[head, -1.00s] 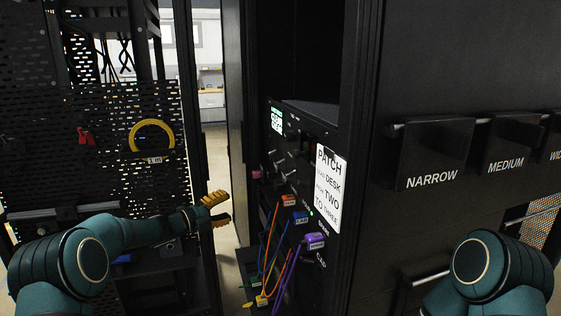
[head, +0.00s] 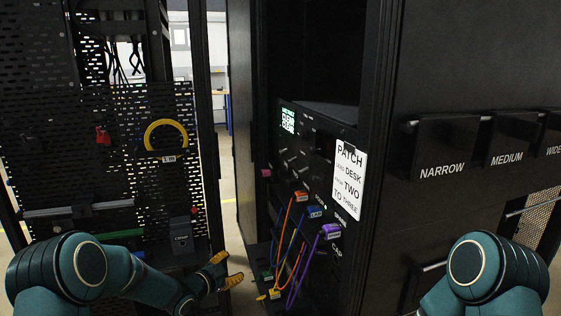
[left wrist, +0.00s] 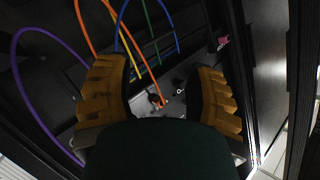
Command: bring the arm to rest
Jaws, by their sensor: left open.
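My left arm (head: 128,273) comes in from the lower left in the head view. Its left gripper (head: 231,271), with yellow-orange fingers, is low in front of the gap between the two racks, left of the patch cables. In the left wrist view the left gripper (left wrist: 170,85) is open, with its two ribbed fingers apart and nothing held between them. Cables show beyond the fingers. My right arm (head: 487,270) shows at the lower right of the head view. Its gripper is out of the picture.
A rack panel with orange (head: 301,197), blue (head: 316,212) and purple (head: 330,231) plugs and hanging cables stands right of the left gripper. A white sign (head: 349,182) hangs there. A perforated panel with a yellow coil (head: 166,134) is at left. Labelled bins (head: 443,147) are at right.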

